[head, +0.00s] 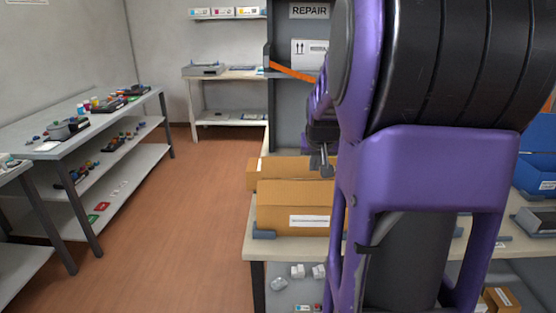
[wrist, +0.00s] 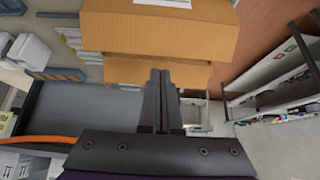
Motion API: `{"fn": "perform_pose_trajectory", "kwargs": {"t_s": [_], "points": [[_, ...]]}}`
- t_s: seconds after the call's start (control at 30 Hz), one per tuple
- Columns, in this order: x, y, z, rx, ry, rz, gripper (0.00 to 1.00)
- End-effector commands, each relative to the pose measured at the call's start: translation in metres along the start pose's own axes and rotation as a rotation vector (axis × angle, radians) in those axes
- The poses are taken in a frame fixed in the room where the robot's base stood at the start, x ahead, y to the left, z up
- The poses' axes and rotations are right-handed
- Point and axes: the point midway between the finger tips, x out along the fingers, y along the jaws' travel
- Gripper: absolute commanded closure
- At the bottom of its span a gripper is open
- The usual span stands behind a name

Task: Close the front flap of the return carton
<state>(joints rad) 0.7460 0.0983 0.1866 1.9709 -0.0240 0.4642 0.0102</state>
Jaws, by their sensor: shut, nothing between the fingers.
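The return carton is a brown cardboard box (head: 285,218) with a white label, on the light table (head: 256,242) at the centre of the head view. A brown panel stands up above its labelled wall, and another brown panel (head: 265,168) shows behind. My arm hides the carton's right side. In the wrist view the labelled carton (wrist: 170,32) is at the top, with a brown panel (wrist: 125,70) below it. My gripper (head: 327,172) is shut and empty, above the carton's right part. Its fingers (wrist: 160,75) overlap the lower panel in the wrist view; contact cannot be told.
Blue-grey corner pieces (head: 264,235) sit by the carton's base. A grey upright panel with a REPAIR sign (head: 309,12) and an orange strip (head: 292,72) stands behind. A blue bin (head: 538,165) is at right. Open floor (head: 190,200) lies left of the table.

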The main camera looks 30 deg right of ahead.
Motion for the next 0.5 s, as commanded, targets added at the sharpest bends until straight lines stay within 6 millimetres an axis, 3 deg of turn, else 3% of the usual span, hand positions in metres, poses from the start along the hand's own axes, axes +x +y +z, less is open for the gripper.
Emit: {"fn": "perform_pose_trajectory", "kwargs": {"t_s": [0.1,0.3,0.5], "points": [[0.03,0.0,0.002,-0.001,-0.005,-0.001,1.0],[0.071,0.0,0.001,-0.003,-0.004,-0.001,1.0],[0.094,0.0,-0.005,-0.004,-0.001,0.0,1.0]]}}
